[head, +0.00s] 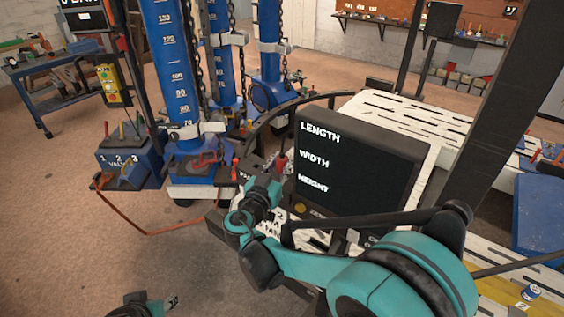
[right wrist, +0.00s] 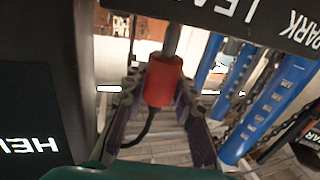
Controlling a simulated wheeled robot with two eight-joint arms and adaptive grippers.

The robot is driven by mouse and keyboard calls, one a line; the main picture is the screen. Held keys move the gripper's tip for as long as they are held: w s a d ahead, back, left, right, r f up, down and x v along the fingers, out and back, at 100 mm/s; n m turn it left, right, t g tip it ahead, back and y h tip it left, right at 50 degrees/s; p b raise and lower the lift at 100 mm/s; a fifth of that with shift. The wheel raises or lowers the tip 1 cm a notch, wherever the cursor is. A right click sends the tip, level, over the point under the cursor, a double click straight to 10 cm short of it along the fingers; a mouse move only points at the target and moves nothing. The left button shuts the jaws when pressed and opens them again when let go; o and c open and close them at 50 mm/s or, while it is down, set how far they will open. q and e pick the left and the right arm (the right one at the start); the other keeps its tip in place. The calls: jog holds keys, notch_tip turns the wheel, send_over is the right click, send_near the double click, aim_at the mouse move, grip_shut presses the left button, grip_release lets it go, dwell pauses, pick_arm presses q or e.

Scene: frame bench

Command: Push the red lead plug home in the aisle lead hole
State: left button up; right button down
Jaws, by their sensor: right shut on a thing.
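The red lead plug (right wrist: 163,82) is between the two fingers of my right gripper (right wrist: 158,92) in the right wrist view, and they are shut on it. Its grey pin points up to the edge of a dark plate (right wrist: 240,18) lettered "LEA" and "PARK". The hole itself does not show, so I cannot tell how deep the pin sits. A black cable hangs from the plug. In the head view my right gripper (head: 270,182) is left of the screen, with a small red part (head: 282,162) beside it.
A dark screen (head: 350,165) lettered "LENGTH", "WIDTH", "HEIGHT" stands close to the right of the gripper. Blue columns (head: 172,75) with chains rise behind. A blue valve box (head: 130,165) with an orange hose (head: 150,233) stands left.

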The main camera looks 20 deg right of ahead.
aim_at(280, 174)
jog(key=shift+f+b, duration=1.2)
jog(key=shift+f, duration=0.3)
jog(key=c, duration=1.1)
grip_release()
jog(key=shift+c, duration=0.2)
jog(key=shift+s+a, duration=0.1)
jog(key=v, duration=1.1)
jog(key=shift+s+a, duration=0.2)
jog(key=shift+s, duration=0.15)
